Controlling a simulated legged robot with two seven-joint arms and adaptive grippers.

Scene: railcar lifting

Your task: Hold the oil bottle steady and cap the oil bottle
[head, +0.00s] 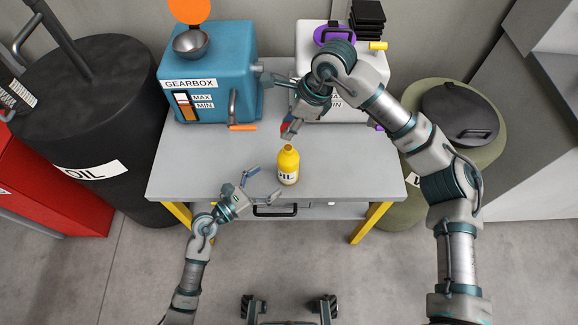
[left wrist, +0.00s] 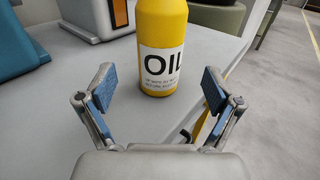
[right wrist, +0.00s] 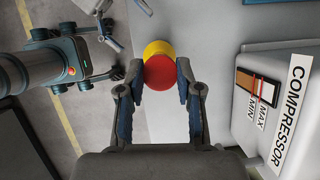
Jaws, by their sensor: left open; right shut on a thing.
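The yellow oil bottle (head: 288,168) stands upright on the grey table near its front edge, with its mouth open. Its label and lower body show in the left wrist view (left wrist: 161,28); its top is out of that frame. My left gripper (head: 264,184) is open, to the left and front of the bottle, its fingers pointing toward it but apart from it. My right gripper (head: 290,128) is shut on the red cap (right wrist: 159,73), above and behind the bottle. In the right wrist view the cap partly hides the yellow bottle (right wrist: 158,48) beyond it.
A blue gearbox (head: 215,75) stands at the table's back left and a white compressor (right wrist: 265,110) at its back right, partly hidden by my right arm. A black oil drum (head: 90,125) stands left of the table (head: 185,170). The table's front left is clear.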

